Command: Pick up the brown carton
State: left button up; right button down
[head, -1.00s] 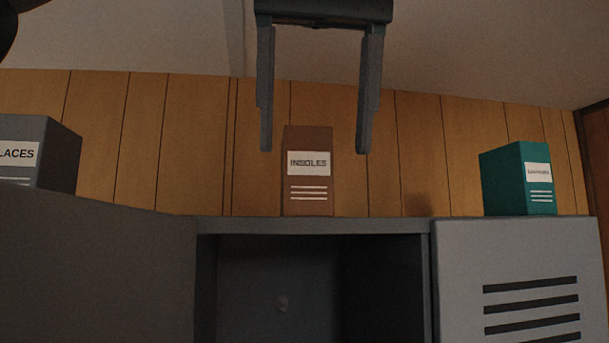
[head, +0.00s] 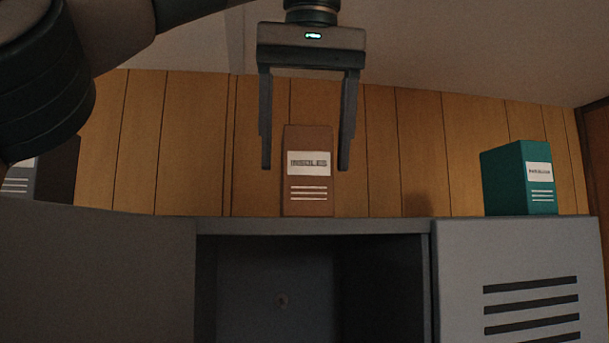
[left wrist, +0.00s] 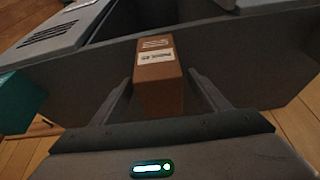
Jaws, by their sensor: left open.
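The brown carton (head: 308,196), with a white label reading INSOLES, stands upright on top of the grey locker (head: 315,226). My left gripper (head: 306,168) points down and is open, with one finger on each side of the carton's upper part in the head view. In the left wrist view the carton (left wrist: 158,85) shows between the two spread fingers (left wrist: 165,85), with gaps at both sides. Whether a finger touches it cannot be told. My right gripper is not in view.
A teal carton (head: 520,180) stands on the locker top to the right. A dark grey carton (head: 55,172) at the left is partly hidden by my arm. The locker's middle compartment (head: 280,280) is open. A wood-panelled wall (head: 450,150) is behind.

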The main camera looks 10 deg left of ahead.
aim_at(303, 183)
pick_arm(q)
jog(key=shift+w+a, duration=0.15)
jog(key=shift+w, duration=0.3)
jog(key=shift+x, duration=2.65)
jog(key=shift+s+r, duration=0.1)
jog(key=shift+s, duration=0.05)
jog(key=c, duration=1.2)
